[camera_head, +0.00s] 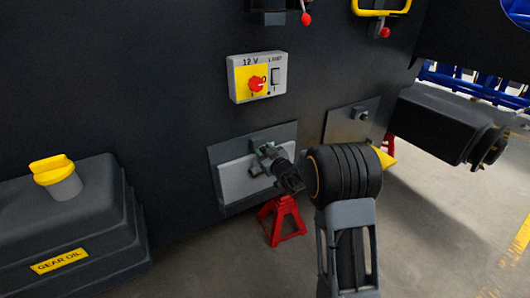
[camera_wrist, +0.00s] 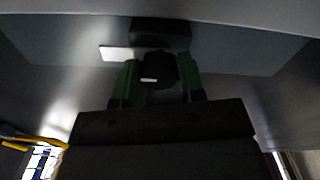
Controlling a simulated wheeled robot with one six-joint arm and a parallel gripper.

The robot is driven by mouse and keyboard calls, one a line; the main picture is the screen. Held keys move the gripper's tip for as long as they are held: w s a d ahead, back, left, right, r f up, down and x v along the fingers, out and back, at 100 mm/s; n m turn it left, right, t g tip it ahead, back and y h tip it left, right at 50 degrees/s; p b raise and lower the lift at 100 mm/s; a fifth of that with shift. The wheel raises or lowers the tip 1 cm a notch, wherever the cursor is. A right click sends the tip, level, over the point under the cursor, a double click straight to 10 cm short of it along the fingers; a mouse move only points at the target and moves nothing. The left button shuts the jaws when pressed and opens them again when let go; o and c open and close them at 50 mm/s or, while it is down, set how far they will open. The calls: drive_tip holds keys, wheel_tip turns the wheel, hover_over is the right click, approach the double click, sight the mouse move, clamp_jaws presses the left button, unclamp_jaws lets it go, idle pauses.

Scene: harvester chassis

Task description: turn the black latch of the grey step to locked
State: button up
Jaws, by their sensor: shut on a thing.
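The grey step (camera_head: 236,182) is a light grey panel on a darker backing plate, low on the dark chassis wall. It also shows in the wrist view (camera_wrist: 230,52). My gripper (camera_head: 266,152) is at the upper middle of the step. In the wrist view its two green fingers (camera_wrist: 160,82) are shut on the black latch (camera_wrist: 158,66), one on each side. The latch has a small white mark on its face. In the head view my gripper mostly hides the latch. I cannot tell whether it is turned to locked.
A 12 V switch box (camera_head: 276,72) with a red knob is above the step. A red jack stand (camera_head: 280,220) is below it. A gear oil tank (camera_head: 75,225) with a yellow cap is at left. A dark cylinder housing (camera_head: 440,125) sticks out at right.

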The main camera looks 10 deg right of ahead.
drive_tip(key=shift+c, duration=0.8)
drive_tip(key=shift+m, duration=0.3)
drive_tip(key=m, duration=0.3)
drive_tip(key=shift+d, duration=0.1)
drive_tip(key=m+p, duration=0.1)
drive_tip(key=m, duration=0.4)
drive_tip(key=shift+m, duration=0.3)
drive_tip(key=m+p, duration=0.1)
drive_tip(key=m, duration=0.3)
drive_tip(key=shift+d, duration=0.1)
drive_tip(key=shift+w+f+m+p, duration=0.15)
drive_tip(key=shift+m+p, duration=0.55)
drive_tip(key=shift+m, duration=1.8)
